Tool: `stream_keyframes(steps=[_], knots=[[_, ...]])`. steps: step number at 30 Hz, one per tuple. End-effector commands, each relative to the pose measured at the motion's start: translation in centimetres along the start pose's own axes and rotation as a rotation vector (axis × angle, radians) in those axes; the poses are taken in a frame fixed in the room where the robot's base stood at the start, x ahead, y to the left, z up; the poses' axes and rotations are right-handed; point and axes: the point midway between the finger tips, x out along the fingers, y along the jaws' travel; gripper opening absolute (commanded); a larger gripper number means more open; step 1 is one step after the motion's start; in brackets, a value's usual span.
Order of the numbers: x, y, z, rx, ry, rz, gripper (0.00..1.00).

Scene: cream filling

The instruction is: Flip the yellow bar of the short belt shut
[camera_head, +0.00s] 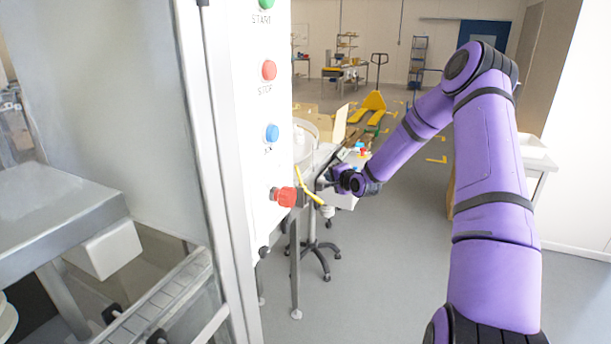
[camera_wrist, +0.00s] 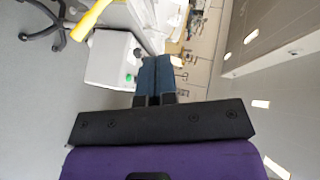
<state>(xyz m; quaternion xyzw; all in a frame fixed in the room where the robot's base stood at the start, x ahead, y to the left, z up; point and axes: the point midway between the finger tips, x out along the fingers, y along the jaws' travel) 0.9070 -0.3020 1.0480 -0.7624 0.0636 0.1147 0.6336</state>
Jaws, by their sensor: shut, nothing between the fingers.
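The yellow bar (camera_head: 309,184) shows as a thin slanting strip beside the right edge of the white control panel in the head view. In the wrist view the yellow bar (camera_wrist: 91,19) is at the upper left, slanted, and its upper end runs out of the picture. My gripper (camera_head: 322,184) is just right of the bar in the head view, small and partly hard to make out. In the wrist view my gripper (camera_wrist: 156,62) has its two blue fingers together with nothing between them. They are apart from the bar, to its right. I cannot clearly make out the short belt.
The white control panel (camera_head: 263,120) with coloured buttons and a red knob (camera_head: 284,196) stands close left of my gripper. A white box (camera_wrist: 112,60) with a green button is beside my fingers. A wheeled stool base (camera_head: 318,252) is below. Floor to the right is clear.

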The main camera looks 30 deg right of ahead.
Motion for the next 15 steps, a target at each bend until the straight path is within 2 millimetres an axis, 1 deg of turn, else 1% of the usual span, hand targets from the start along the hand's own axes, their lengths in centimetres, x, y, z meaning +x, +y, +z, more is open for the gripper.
stream_keyframes(steps=[5,8,15], knots=[[0.7,0.0,0.1,0.000,-0.001,0.001,0.00],[1.9,0.1,0.1,0.000,-0.001,0.001,0.00],[6.3,0.1,0.1,-0.001,-0.001,0.000,0.00]])
